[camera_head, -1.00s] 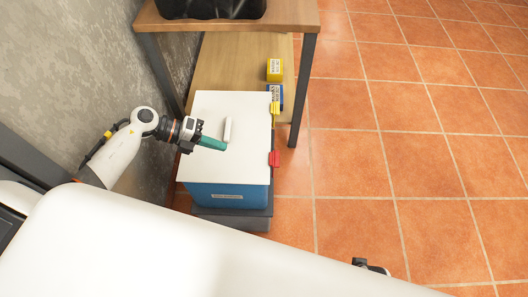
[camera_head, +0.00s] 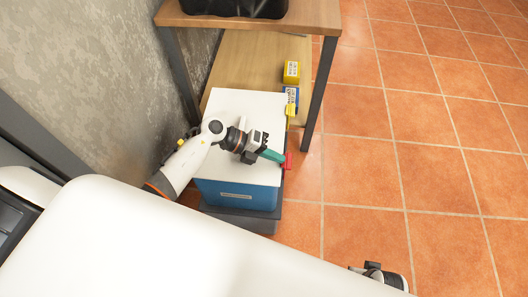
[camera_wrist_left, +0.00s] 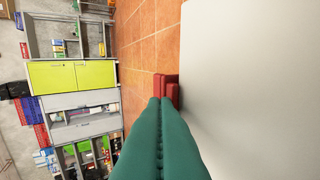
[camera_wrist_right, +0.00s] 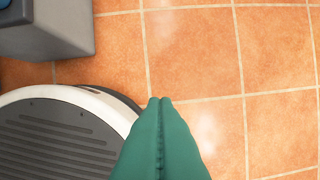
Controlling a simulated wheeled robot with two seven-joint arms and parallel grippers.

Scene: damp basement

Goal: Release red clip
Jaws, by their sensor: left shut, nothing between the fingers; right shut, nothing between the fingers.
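The blue box (camera_head: 236,194) with a white lid (camera_head: 226,108) stands below the table edge. The red clip (camera_head: 288,161) is at the lid's right edge, and it also shows in the left wrist view (camera_wrist_left: 172,90). A yellow clip (camera_head: 291,111) sits further back on the same edge. My left gripper (camera_head: 284,159) is over the lid with its green fingers shut. Its fingertips are at the red clip, with nothing held between them; whether they touch it I cannot tell. My right gripper (camera_wrist_right: 160,101) is shut and empty over the tiled floor, away from the box.
A wooden table (camera_head: 312,18) with dark legs stands behind the box, with a black container (camera_head: 234,6) on top. A yellow box (camera_head: 291,72) and a blue box (camera_head: 290,93) are on its lower shelf. The wall is close at left; the tiled floor at right is clear.

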